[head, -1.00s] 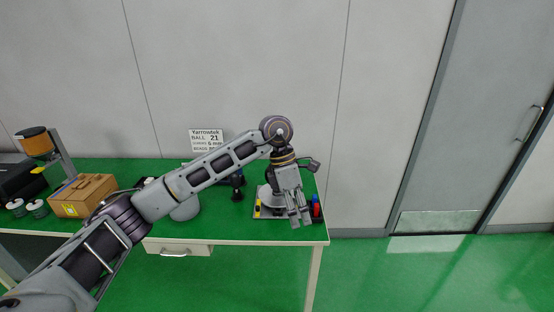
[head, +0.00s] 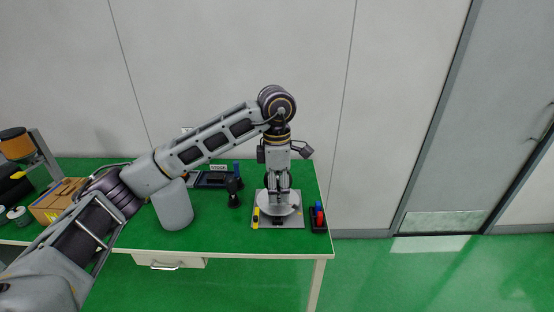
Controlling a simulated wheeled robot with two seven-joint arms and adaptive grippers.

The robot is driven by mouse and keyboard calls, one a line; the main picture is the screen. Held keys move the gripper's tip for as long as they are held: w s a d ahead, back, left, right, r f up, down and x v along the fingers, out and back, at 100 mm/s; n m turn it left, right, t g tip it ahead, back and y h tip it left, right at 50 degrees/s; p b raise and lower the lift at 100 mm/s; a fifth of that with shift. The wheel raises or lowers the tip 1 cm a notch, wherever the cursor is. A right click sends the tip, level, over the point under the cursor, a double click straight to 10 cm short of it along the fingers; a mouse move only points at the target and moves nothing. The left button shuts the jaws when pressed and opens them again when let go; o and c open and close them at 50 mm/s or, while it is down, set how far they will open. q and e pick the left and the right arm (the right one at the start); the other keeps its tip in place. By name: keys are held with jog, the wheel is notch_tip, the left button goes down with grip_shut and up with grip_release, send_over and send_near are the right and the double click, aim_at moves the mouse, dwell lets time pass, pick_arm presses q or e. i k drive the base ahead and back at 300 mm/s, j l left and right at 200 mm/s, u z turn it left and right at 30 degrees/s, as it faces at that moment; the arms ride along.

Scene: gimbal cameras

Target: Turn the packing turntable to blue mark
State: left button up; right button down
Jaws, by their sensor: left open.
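The packing turntable (head: 283,209) is a pale round disc on a grey square base plate (head: 292,224), near the right end of the green table. A yellow piece (head: 256,217) sits at the plate's left edge. My left gripper (head: 279,198) points straight down over the disc, and its fingers hide part of it. It is open, and I cannot tell whether the fingertips touch the disc. A blue piece (head: 318,207) and a red piece (head: 319,218) sit in a dark holder just right of the plate. No blue mark on the disc can be made out. My right gripper is not in view.
The green table (head: 230,240) ends just right of the dark holder. A cardboard box (head: 55,203) is at the far left. A wall is behind.

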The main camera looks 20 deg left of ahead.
aim_at(262, 199)
jog(key=i+j, duration=0.2)
jog(key=i, duration=0.3)
jog(key=i+j, duration=0.25)
jog(key=i, duration=0.25)
